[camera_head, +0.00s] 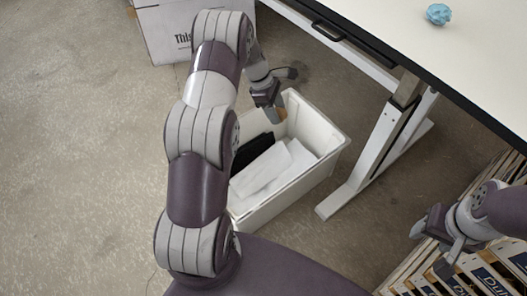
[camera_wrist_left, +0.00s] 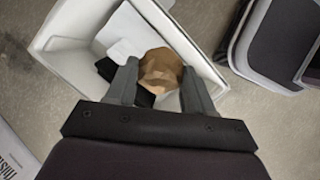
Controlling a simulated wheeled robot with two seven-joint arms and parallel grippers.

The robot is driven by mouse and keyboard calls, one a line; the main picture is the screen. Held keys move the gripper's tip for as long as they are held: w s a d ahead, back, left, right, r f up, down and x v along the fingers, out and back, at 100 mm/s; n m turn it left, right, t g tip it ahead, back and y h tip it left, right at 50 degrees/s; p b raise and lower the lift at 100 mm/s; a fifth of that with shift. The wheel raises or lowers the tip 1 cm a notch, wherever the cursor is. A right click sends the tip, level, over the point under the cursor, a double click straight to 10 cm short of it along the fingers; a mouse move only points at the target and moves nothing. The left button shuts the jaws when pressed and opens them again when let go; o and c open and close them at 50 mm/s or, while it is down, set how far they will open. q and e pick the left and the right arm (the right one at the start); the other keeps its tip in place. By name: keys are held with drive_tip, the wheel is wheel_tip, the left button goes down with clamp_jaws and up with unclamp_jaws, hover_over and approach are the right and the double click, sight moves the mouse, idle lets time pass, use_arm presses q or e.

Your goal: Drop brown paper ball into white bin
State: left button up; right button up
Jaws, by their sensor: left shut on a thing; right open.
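The brown paper ball (camera_wrist_left: 160,70) is held between the two fingers of my left gripper (camera_wrist_left: 160,84) in the left wrist view. In the head view my left gripper (camera_head: 271,108) is above the far end of the white bin (camera_head: 325,135), and only a small brown part of the ball (camera_head: 279,115) shows. The bin also shows below the gripper in the left wrist view (camera_wrist_left: 60,62). White paper (camera_head: 262,170) and a black item (camera_head: 252,151) lie in the bin. My right gripper (camera_head: 436,252) is open and empty at the lower right.
A white table (camera_head: 440,50) with a black edge stands at the upper right, a blue crumpled ball (camera_head: 438,14) on it. Its leg (camera_head: 375,145) is just right of the bin. A printed box (camera_head: 172,30) stands at the back. Stacked flat items (camera_head: 485,270) lie at the lower right.

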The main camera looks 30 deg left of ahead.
use_arm(q)
drive_tip(key=w+a+f+n+b, duration=0.1)
drive_tip(key=a+f+n+b, duration=0.1)
drive_tip(key=f+b, duration=0.5)
drive_tip(key=w+a+f+n+t+b, duration=0.1)
drive_tip(key=w+a+f+n+b, duration=0.1)
drive_tip(key=f+b, duration=0.6)
drive_tip(key=w+a+f+n+b, duration=0.1)
drive_tip(key=w+a+f+b, duration=0.1)
drive_tip(key=f+b, duration=0.5)
wheel_tip(320, 180, down, 3)
drive_tip(key=shift+a+r+n+t+y, duration=0.1)
drive_tip(key=shift+a+n+t+y, duration=0.3)
drive_tip(key=shift+a, duration=0.1)
use_arm(e)
wheel_tip(320, 180, down, 28)
drive_tip(key=shift+w+r, duration=0.2)
drive_tip(key=shift+r, duration=0.05)
use_arm(q)
drive_tip(key=shift+w, duration=0.1)
use_arm(e)
drive_tip(key=shift+d, duration=0.1)
use_arm(q)
drive_tip(key=o, duration=1.1)
use_arm(e)
drive_tip(key=shift+r, duration=0.1)
